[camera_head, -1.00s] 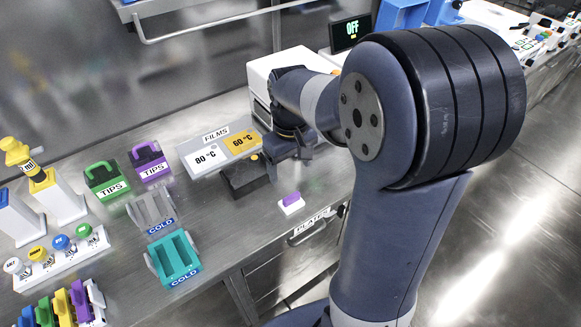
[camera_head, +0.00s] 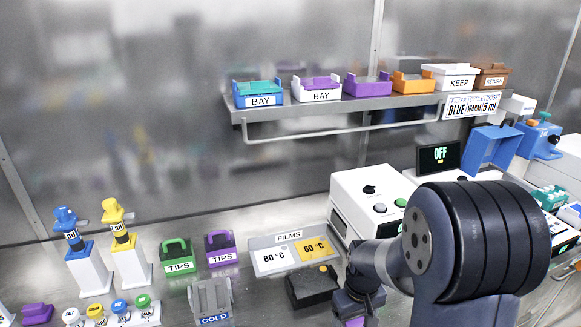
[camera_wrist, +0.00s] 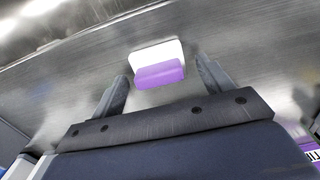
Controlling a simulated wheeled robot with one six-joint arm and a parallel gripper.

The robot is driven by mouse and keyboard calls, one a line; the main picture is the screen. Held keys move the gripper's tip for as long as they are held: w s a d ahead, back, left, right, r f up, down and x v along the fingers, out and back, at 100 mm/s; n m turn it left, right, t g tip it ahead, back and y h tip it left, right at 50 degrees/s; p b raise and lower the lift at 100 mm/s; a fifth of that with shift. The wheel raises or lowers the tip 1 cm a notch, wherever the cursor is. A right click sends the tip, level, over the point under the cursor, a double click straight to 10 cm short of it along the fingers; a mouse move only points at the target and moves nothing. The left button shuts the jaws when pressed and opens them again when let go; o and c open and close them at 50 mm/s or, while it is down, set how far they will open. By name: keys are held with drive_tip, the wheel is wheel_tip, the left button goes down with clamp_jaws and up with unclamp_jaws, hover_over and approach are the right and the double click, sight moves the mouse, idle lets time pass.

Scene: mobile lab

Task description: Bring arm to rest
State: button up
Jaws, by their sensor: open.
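My arm (camera_head: 450,250) is folded at the lower right of the head view, its big dark joint in front of the bench. My gripper shows in the wrist view (camera_wrist: 162,92) with two grey fingers spread apart. In that view a small block with a purple top and white base (camera_wrist: 160,64) sits on the metal bench, ahead of the gap between the fingers. Whether the fingers reach beside it is hard to tell. In the head view my gripper (camera_head: 355,308) is at the bottom edge, mostly hidden, with a bit of purple (camera_head: 354,321) below it.
A films tray (camera_head: 268,262) and a black box (camera_head: 312,287) lie just left of my gripper. A white instrument (camera_head: 365,205) stands behind the arm. Tips boxes (camera_head: 178,256), a cold rack (camera_head: 212,300) and pipette stands (camera_head: 90,270) are further left. A shelf (camera_head: 340,108) holds several boxes.

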drive_tip(key=shift+r, duration=1.6)
drive_tip(key=shift+f, duration=0.1)
